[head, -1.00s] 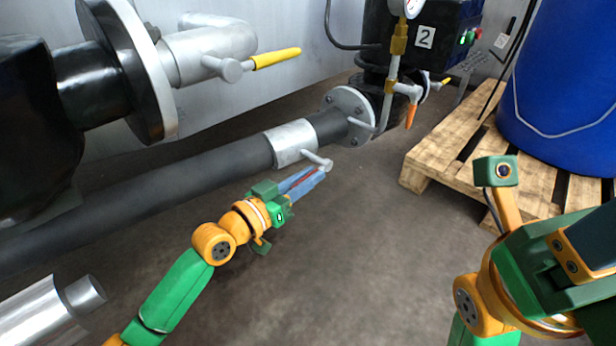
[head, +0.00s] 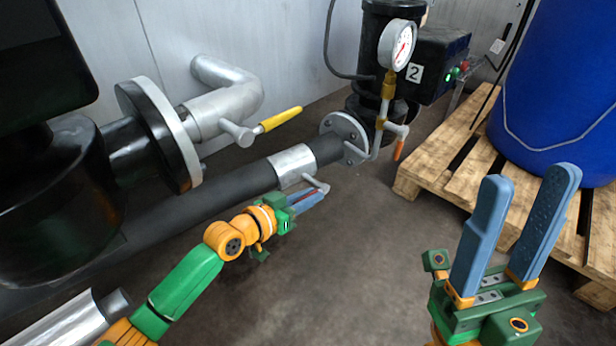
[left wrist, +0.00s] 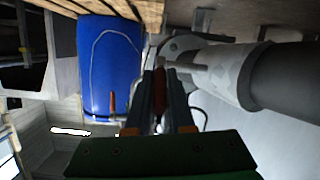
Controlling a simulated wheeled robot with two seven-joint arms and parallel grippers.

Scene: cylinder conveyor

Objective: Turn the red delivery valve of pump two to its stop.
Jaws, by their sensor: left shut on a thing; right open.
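Pump two (head: 375,80) stands at the back, marked by its number 2 plate (head: 414,73). A dark pipe (head: 225,192) runs left from its flange (head: 345,137), with a silver valve body (head: 293,165) on it. My left gripper (head: 318,192) is shut on the red valve handle (head: 308,196), whose stem (head: 317,183) shows at the fingertips. In the left wrist view the red handle (left wrist: 159,92) lies between the fingers of the left gripper (left wrist: 161,80). My right gripper (head: 530,178) is open and empty, fingers up, at the right.
A pressure gauge (head: 398,45) and an orange-handled small valve (head: 399,149) stand by the pump. A yellow-handled valve (head: 281,119) is at the upper left. A wooden pallet (head: 425,172) carries a blue barrel (head: 560,90). The middle floor is clear.

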